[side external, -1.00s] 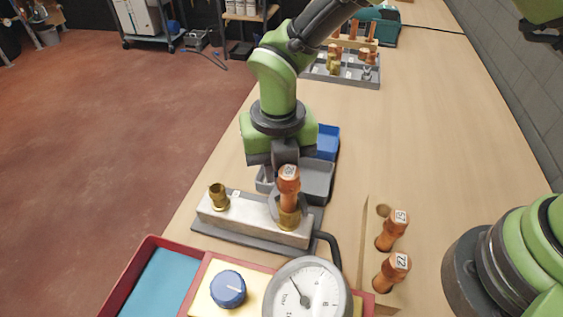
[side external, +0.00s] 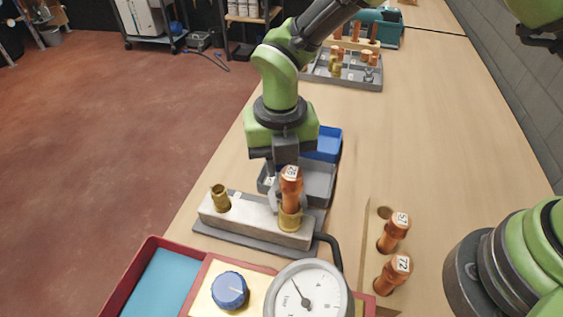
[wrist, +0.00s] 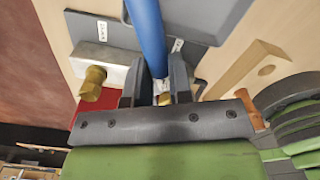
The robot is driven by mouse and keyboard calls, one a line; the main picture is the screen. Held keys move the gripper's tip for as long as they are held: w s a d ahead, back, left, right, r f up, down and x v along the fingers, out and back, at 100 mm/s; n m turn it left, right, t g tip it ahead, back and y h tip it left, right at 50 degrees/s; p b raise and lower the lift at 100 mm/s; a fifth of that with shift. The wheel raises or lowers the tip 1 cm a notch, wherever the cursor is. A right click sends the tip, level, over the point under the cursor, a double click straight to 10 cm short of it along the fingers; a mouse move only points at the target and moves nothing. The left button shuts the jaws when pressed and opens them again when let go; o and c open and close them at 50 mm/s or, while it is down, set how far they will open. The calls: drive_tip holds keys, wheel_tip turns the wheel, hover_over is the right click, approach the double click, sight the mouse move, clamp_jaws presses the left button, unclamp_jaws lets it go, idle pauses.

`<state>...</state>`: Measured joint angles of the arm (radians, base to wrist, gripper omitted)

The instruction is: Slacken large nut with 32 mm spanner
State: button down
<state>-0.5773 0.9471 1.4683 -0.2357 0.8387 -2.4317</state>
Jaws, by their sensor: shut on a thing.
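A brass nut (side external: 290,220) sits at the right end of a pale metal block, under an upright copper-coloured cylinder (side external: 291,193) with a white label I cannot read surely. My gripper (side external: 280,188) is low over the block, directly behind the cylinder, which partly hides it. In the wrist view my gripper (wrist: 155,88) is shut on a blue-handled tool, apparently the spanner (wrist: 149,30). Its blue bar runs up from between the fingers. Brass (wrist: 163,99) shows between the fingers. The spanner's head is hidden, and I cannot tell whether it sits on the nut.
The block (side external: 255,219) carries a second brass fitting (side external: 220,197) at left. A gauge (side external: 305,295), blue knob (side external: 229,290) and red tray (side external: 130,277) stand in front. Labelled copper pieces (side external: 394,233) stand at right. Grey (side external: 318,182) and blue bins are behind. Another green arm is at right.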

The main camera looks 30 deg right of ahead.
drive_tip(key=shift+w+d, duration=0.3)
drive_tip(key=shift+w, duration=0.55)
drive_tip(key=shift+w+d, duration=0.3)
drive_tip(key=shift+w, duration=0.5)
drive_tip(key=shift+r, duration=0.1)
wheel_tip(320, 180, up, 11)
drive_tip(key=shift+r, duration=0.15)
idle(0.6)
idle(0.3)
